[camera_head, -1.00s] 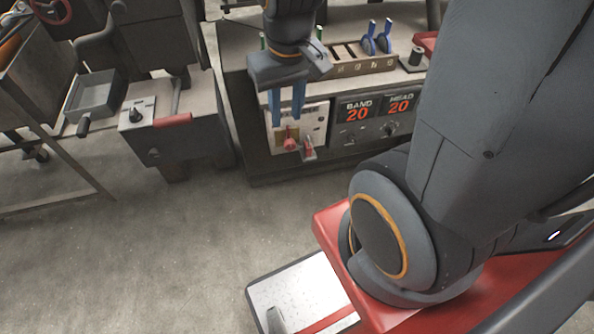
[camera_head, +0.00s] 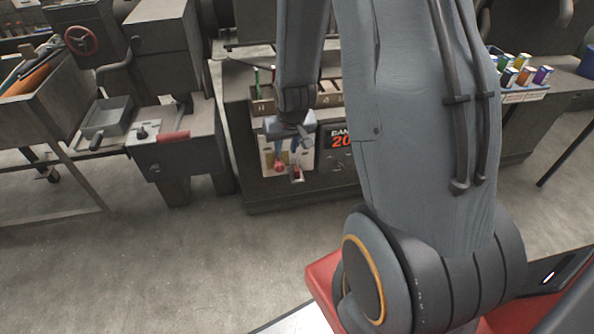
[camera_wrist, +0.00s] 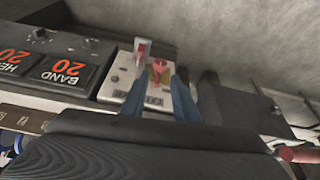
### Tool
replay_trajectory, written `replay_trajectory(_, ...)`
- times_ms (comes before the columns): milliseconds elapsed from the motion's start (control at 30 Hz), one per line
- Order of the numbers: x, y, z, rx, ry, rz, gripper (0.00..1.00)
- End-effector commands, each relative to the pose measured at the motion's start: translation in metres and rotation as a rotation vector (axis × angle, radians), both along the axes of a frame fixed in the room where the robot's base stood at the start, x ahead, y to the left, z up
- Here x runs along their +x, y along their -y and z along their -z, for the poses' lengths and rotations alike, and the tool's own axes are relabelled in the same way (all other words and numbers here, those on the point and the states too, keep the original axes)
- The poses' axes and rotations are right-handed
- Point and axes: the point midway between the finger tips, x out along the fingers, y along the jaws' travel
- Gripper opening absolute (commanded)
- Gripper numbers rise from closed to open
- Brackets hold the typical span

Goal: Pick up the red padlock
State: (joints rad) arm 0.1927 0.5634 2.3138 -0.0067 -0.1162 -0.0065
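Two small red things sit side by side on the pale panel (camera_head: 265,160) of the machine front. A red knob-like piece on a yellow plate (camera_head: 279,167) is at left, and a smaller red piece in a grey mount (camera_head: 296,172) is just right of it. They are too small to tell surely which is the padlock. The wrist view shows the knob-like piece (camera_wrist: 160,66) ahead between my fingers, and the mounted piece (camera_wrist: 141,52) past the left finger. My gripper (camera_head: 287,152) is open, its blue fingers (camera_wrist: 158,82) pointing at the panel. Contact cannot be told.
A display with orange digits (camera_head: 342,141) is right of the panel. A grey bench unit with a red handle (camera_head: 172,136) stands left, beside a tray (camera_head: 107,115). The workbench at right holds coloured cans (camera_head: 524,76). The floor (camera_head: 170,250) in front is clear.

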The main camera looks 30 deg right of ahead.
Motion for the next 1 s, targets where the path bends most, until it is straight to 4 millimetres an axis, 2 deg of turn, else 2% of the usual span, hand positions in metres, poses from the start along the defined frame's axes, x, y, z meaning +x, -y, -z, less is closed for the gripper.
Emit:
replay_trajectory(33,0.007,0.013,0.019,-0.003,0.016,0.022,0.28)
replay_trajectory(100,0.017,0.028,0.039,-0.008,0.049,0.045,0.28)
replay_trajectory(300,0.033,0.058,0.076,-0.023,0.116,0.087,0.28)
replay_trajectory(500,0.039,0.067,0.09,-0.028,0.138,0.1,0.28)
replay_trajectory(1000,0.058,0.071,0.123,-0.028,0.136,0.1,0.28)
